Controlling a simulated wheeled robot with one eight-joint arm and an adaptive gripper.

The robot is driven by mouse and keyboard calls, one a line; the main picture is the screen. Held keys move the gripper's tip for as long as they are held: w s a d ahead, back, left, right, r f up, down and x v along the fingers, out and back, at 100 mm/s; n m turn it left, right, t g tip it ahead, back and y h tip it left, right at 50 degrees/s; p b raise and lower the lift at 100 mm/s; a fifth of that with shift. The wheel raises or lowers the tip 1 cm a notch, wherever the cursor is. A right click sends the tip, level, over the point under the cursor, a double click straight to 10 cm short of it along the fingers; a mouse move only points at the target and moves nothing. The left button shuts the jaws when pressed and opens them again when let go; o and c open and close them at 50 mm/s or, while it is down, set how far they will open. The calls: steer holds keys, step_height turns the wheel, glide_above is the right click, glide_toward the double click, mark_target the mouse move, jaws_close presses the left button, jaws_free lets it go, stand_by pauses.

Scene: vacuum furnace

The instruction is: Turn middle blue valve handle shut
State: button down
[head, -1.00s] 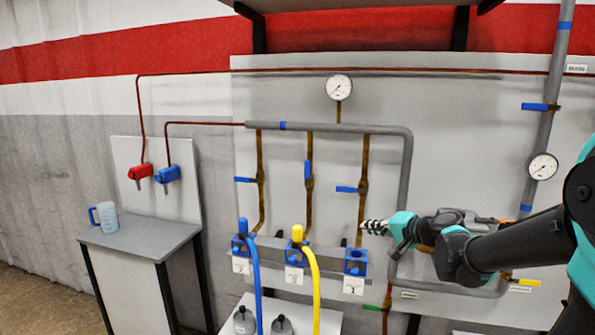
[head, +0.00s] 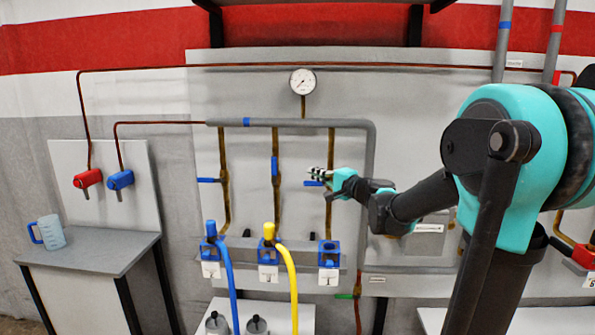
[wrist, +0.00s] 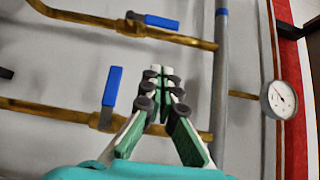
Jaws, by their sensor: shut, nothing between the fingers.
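The middle blue valve handle (head: 275,166) points up and down, in line with its brass pipe. In the wrist view, which is turned sideways, this handle (wrist: 157,21) lies along the upper brass pipe. My gripper (head: 316,176) is shut and empty, in front of the right-hand brass pipe and to the right of the middle handle, apart from it. It also shows in the wrist view (wrist: 161,78), with the fingers together. The right blue handle (wrist: 112,86) stands across its pipe close to my fingers; in the head view the gripper partly covers it.
The left blue handle (head: 208,180) stands crosswise. A gauge (head: 303,81) sits above the grey pipe (head: 310,124). Blue and yellow hoses (head: 290,275) rise below the valves. A side table (head: 90,251) with a jug (head: 50,232) stands left.

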mark_target(274, 171)
steer(key=s+a+x, duration=0.2)
steer(key=x, duration=1)
steer(key=shift+w+a, duration=0.1)
steer(key=shift+a, duration=0.1)
steer(key=shift+a+r+n, duration=0.1)
steer(key=shift+a+n, duration=0.05)
steer(key=shift+n, duration=0.15)
